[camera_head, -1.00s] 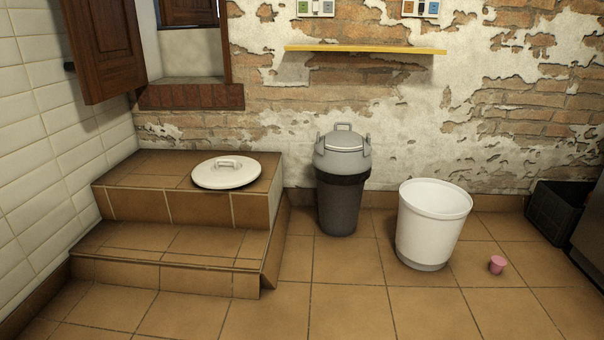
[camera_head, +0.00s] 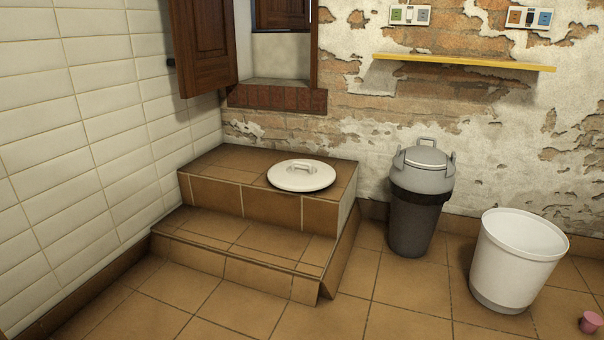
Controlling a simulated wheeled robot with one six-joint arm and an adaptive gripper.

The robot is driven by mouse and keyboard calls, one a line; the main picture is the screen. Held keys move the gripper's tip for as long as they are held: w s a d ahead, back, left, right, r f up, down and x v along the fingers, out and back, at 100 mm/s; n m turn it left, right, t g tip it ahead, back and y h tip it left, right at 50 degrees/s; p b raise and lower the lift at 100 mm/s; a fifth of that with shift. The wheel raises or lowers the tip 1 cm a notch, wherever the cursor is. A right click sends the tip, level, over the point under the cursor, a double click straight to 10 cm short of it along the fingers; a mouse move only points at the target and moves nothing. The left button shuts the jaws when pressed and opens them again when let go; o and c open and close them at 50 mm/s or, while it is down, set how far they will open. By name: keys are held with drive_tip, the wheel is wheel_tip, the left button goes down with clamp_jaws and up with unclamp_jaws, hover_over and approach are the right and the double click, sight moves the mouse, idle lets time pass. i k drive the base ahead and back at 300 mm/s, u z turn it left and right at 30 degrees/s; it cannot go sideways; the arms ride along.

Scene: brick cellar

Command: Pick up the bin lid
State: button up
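A round white lid (camera_head: 318,181) with a handle on top lies flat on the upper level of the tiled step (camera_head: 223,161). An open white bin (camera_head: 515,266) without a lid stands on the floor at the right. A dark grey bin (camera_head: 413,229) stands between the step and the white bin, with a lighter grey lid (camera_head: 425,168) on it, handle on top. My gripper is not in view.
A small pink cup (camera_head: 591,322) is on the floor at the lower right. A yellow shelf (camera_head: 462,62) is on the brick wall. A wooden shutter (camera_head: 204,45) hangs above the step's left part. The floor before the step is clear.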

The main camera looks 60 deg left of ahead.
sight(296, 175)
drive_tip(key=u, duration=0.45)
drive_tip(key=i, duration=1.95)
drive_tip(key=u, duration=1.9)
drive_tip(key=i, duration=0.9)
drive_tip(key=u, duration=1.6)
drive_tip(key=i, duration=0.95)
drive_tip(key=u, duration=0.4)
